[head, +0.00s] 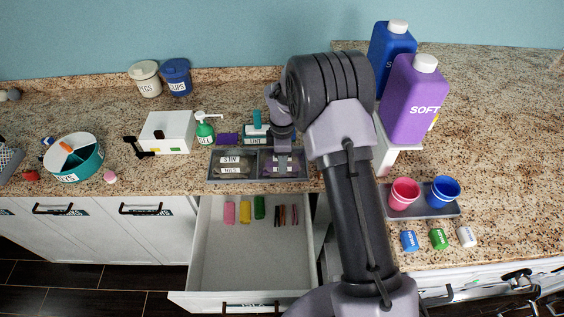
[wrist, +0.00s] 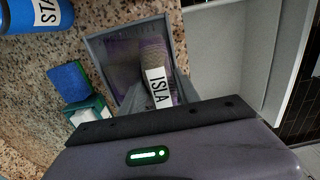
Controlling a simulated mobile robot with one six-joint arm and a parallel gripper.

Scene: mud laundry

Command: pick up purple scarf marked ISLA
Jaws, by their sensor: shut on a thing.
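The purple scarf (wrist: 128,50) with a white ISLA label lies in the grey tray (wrist: 98,48) in the wrist view. In the head view, a little of the purple scarf (head: 268,168) shows in the right compartment of the grey tray (head: 257,180), under my gripper (head: 283,165). My gripper is lowered into that compartment and shut on the scarf. Its fingers (wrist: 160,72) are partly hidden by the gripper body in the wrist view, and they cover part of the scarf.
The left compartment holds a folded item (head: 231,165) with white labels. An open drawer (head: 250,245) with several small coloured items sits below the tray. A green pump bottle (head: 205,132) and a white box (head: 168,132) stand to the left. Tall detergent bottles (head: 415,98) stand right.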

